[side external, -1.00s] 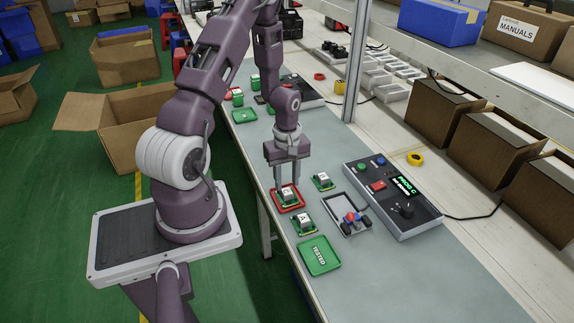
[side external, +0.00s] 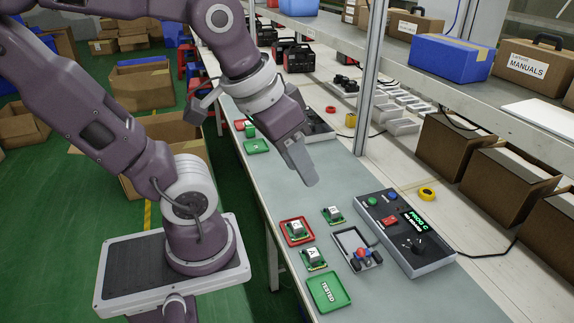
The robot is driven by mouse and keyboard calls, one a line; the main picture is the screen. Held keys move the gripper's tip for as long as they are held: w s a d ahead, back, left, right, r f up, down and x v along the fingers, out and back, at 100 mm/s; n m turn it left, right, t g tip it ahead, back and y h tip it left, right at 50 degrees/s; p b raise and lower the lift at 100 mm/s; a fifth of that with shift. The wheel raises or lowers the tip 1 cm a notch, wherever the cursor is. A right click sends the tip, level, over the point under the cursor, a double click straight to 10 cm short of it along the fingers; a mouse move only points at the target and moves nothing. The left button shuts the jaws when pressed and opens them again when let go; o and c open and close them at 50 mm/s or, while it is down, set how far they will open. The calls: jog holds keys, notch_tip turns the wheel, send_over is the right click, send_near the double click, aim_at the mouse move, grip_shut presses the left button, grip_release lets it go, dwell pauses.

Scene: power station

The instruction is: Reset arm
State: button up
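My arm is raised and bent over the bench, with my gripper (side external: 308,178) high above the blue-grey mat (side external: 350,190). A broad grey finger points down and to the right. The gap between the fingers is hidden from this side, and no held object is visible. Below and apart from it, a green board with a chip (side external: 298,229) sits in a red tray (side external: 284,230). Two similar boards lie on the mat, one in front (side external: 313,258) and one to the right (side external: 333,214). A green tray marked TESTED (side external: 328,292) lies empty at the front.
A grey fixture (side external: 343,240) with red and blue parts stands beside the boards. A dark control box (side external: 405,233) with buttons and a lit screen is at the right. A shelf post (side external: 371,80) rises behind my gripper. Cardboard boxes (side external: 505,180) line the back right.

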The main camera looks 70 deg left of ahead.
jog(key=shift+s+d+r+m+t, duration=0.2)
jog(key=shift+s+d+m, duration=0.2)
jog(key=shift+s, duration=0.2)
jog(key=shift+s+d+r+m+t, duration=0.15)
jog(key=shift+s+d+m, duration=0.15)
jog(key=shift+s+m, duration=0.25)
dwell(0.3)
